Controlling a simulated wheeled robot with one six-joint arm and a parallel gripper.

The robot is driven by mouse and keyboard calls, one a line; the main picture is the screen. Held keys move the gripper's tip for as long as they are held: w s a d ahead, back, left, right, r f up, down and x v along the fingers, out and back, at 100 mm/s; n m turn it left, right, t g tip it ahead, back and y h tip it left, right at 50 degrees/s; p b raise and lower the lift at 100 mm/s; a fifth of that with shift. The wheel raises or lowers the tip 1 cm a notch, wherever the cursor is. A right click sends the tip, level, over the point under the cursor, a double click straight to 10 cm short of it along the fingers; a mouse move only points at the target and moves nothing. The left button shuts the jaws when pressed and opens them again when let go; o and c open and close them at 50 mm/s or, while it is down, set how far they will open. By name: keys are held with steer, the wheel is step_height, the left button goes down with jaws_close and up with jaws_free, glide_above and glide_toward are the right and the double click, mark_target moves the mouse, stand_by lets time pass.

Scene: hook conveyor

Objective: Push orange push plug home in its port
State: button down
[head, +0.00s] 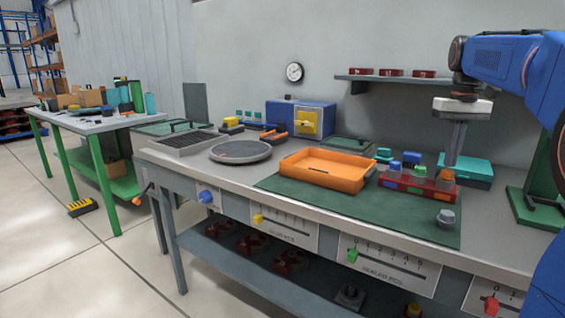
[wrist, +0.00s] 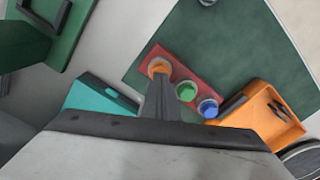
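The red port block (head: 416,188) lies on the green mat and holds a row of plugs. The orange push plug (head: 446,175) is at its right end in the head view, and it also shows in the wrist view (wrist: 158,65). The green plug (head: 419,171) and the blue plug (head: 393,167) stand in the same row. My gripper (head: 451,164) points straight down with its fingers together, its tips at or just above the orange plug. The fingers hide part of the plug in the wrist view; I cannot tell whether they touch it.
An orange tray (head: 327,180) sits left of the block. A grey knob-like piece (head: 445,217) stands on the mat in front. A teal box (head: 465,170) and small teal and blue parts are behind. The front of the green mat (head: 350,211) is mostly clear.

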mark_target(448, 170)
steer(key=shift+f, duration=0.9)
stand_by(0.8)
steer(key=shift+r, duration=0.1)
steer(key=shift+r, duration=3.45)
